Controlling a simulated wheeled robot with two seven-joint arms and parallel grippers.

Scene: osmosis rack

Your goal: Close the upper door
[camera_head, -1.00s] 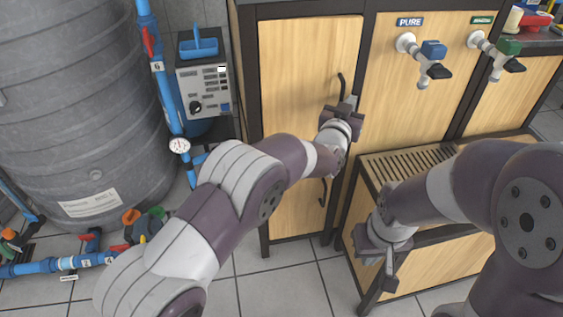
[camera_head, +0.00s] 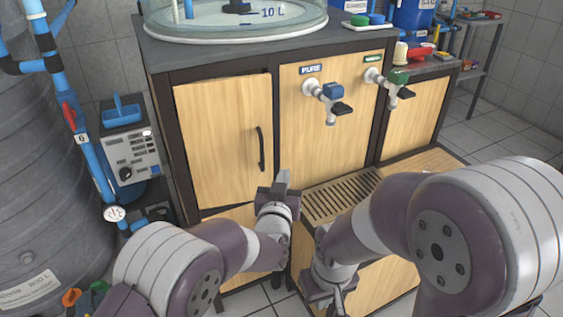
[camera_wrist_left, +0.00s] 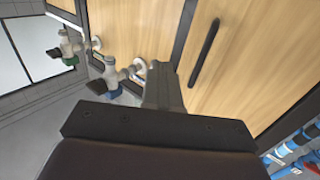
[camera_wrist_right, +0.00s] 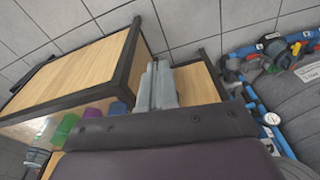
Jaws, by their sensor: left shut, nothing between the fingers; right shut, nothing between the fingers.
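The upper door (camera_head: 222,140) is a pale wood panel at the left of the dark-framed cabinet, with a black bar handle (camera_head: 261,148) near its right edge. It sits nearly in line with the frame; I cannot tell whether it is fully flush. My left gripper (camera_head: 283,180) is shut and empty, just right of and below the handle's lower end. In the left wrist view the handle (camera_wrist_left: 205,52) is right of the shut fingers (camera_wrist_left: 162,85), apart from them. My right gripper (camera_head: 338,300) is shut and empty, low beside the slatted bench. It also shows in the right wrist view (camera_wrist_right: 157,85).
A blue tap (camera_head: 328,92) and a green tap (camera_head: 398,85) stick out of the panels to the right. The slatted bench (camera_head: 340,195) stands below them. A lower panel (camera_head: 240,215) is partly hidden by my left arm. A grey tank (camera_head: 40,170) and blue pipes are at the left.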

